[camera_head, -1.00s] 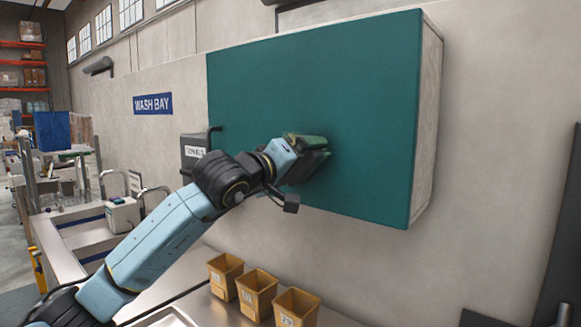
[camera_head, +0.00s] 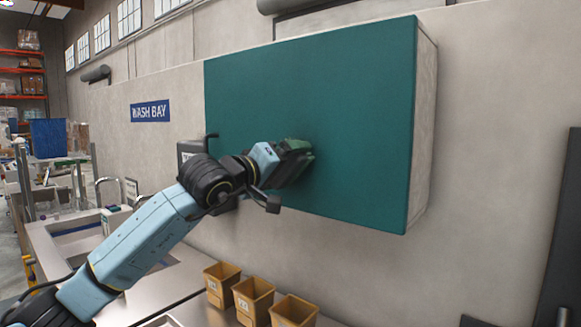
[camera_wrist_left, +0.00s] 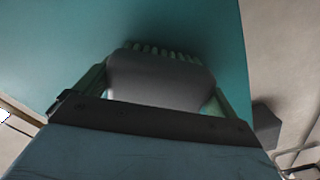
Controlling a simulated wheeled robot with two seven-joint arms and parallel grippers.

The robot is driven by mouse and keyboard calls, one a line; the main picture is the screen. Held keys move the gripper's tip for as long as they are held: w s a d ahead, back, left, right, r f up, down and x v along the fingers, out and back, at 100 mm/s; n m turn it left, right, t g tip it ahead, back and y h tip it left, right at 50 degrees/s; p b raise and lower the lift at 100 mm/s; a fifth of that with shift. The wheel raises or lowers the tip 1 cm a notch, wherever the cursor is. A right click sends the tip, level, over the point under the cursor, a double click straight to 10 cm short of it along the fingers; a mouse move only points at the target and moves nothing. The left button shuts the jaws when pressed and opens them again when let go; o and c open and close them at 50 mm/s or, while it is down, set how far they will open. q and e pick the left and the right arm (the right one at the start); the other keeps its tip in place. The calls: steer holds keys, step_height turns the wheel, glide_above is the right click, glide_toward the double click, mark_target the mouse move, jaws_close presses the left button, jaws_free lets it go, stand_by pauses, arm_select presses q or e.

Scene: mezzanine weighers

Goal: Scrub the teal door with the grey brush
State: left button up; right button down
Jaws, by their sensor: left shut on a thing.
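The teal door (camera_head: 330,110) is the flat front of a pale cabinet on the wall. It fills much of the head view and lies ahead in the left wrist view (camera_wrist_left: 60,60). My left gripper (camera_head: 292,162) is at the door's lower left part, shut on the grey brush. The brush (camera_wrist_left: 160,80) shows between the fingers in the left wrist view, with greenish bristles pointing at the door. The bristles seem to be at or very near the surface; exact contact is hard to tell. In the head view the gripper mostly hides the brush. My right gripper is not in view.
Several items stand below: three yellow bins (camera_head: 254,299) on the metal counter, and a sink (camera_head: 75,225) at left. A dark box (camera_head: 190,150) is on the wall behind my left arm. A blue WASH BAY sign (camera_head: 151,110) hangs further left. The wall right of the cabinet is bare.

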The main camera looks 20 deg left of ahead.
mark_target(294, 156)
arm_select(q)
steer(key=shift+w+a+p, duration=0.15)
steer(key=shift+w+a, duration=0.05)
steer(key=shift+a, duration=0.45)
steer(key=shift+w+a+p, duration=0.1)
steer(key=shift+w+a, duration=0.15)
steer(key=shift+a, duration=0.35)
steer(key=shift+w+a+p, duration=0.15)
steer(key=shift+w+a, duration=0.05)
steer(key=shift+a, duration=0.45)
steer(key=shift+w+a+r+p, duration=0.1)
steer(key=shift+a+r+p, duration=0.2)
steer(key=shift+r, duration=0.25)
steer(key=shift+w+a+r+p, duration=0.15)
steer(key=shift+r+p, duration=0.1)
steer(key=shift+r, duration=0.3)
steer(key=shift+s+d+r+b, duration=0.1)
steer(key=shift+s+d+b, duration=0.4)
steer(key=shift+d+b, duration=0.65)
steer(key=shift+s+d+f+b, duration=0.1)
steer(key=shift+s+d+b, duration=0.45)
steer(key=shift+d, duration=1.15)
steer(key=shift+s+d+r+b, duration=0.1)
steer(key=shift+s+d+b, duration=0.35)
steer(key=shift+d+b, duration=0.7)
steer(key=shift+d+r+p, duration=0.1)
steer(key=shift+d+p, duration=0.05)
steer(key=shift+p, duration=0.2)
